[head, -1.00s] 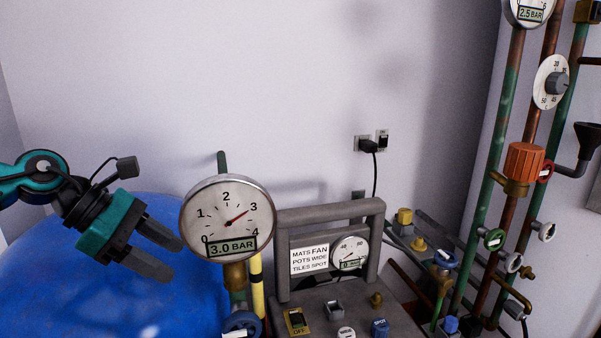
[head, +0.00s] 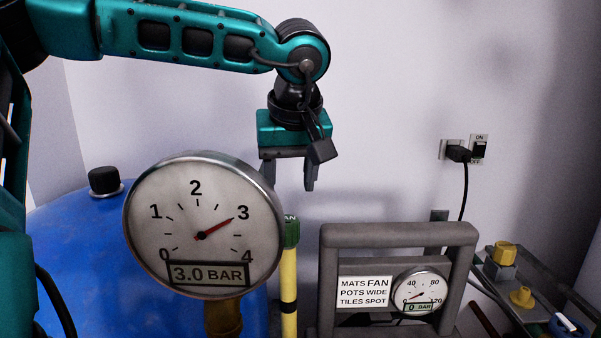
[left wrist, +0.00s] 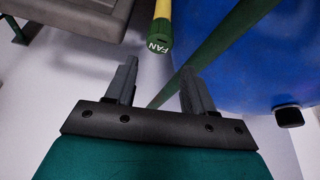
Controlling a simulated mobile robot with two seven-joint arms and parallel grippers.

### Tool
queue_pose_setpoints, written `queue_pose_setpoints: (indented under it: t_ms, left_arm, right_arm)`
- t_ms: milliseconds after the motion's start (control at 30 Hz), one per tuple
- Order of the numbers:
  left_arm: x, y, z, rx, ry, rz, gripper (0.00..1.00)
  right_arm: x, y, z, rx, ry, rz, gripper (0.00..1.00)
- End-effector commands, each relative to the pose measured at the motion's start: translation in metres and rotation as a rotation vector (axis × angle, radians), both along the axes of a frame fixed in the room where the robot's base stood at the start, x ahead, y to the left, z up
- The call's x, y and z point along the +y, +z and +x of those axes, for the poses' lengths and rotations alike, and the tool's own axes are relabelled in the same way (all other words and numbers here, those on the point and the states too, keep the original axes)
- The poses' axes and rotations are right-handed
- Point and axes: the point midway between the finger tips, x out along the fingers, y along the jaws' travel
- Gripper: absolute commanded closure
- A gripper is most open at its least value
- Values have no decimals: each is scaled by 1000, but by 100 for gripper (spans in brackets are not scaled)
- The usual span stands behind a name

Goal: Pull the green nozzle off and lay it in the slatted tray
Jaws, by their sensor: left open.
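The green nozzle (head: 291,232), lettered FAN at its end, sits on top of an upright yellow lance (head: 289,282), partly beside the big gauge's rim. My left gripper (head: 289,180) is open and empty, pointing down above the nozzle, apart from it. In the left wrist view the nozzle (left wrist: 160,44) shows just beyond the fingertips of the left gripper (left wrist: 158,72), roughly centred between them. The slatted tray is not in view. My right gripper is not in view.
A large round gauge (head: 203,225) reading 3.0 BAR stands left of the lance. A blue tank (head: 80,245) with a black cap is behind it. A grey-framed panel (head: 400,237) with a sign and small gauge stands to the right. A green pipe (left wrist: 228,45) runs near the nozzle.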

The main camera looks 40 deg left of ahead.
Motion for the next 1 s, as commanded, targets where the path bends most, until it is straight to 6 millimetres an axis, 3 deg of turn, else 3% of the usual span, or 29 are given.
queue_pose_setpoints:
  t_ms: [300,500,700,1000]
  left_arm:
    - [18,-61,14,5,3,-6,47]
    - [28,-90,22,3,3,-5,47]
    - [32,-103,26,1,2,-6,47]
    - [33,-105,26,0,2,-5,47]
  right_arm:
    - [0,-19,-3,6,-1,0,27]
    - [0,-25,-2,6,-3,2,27]
    - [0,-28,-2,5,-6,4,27]
    - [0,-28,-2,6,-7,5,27]
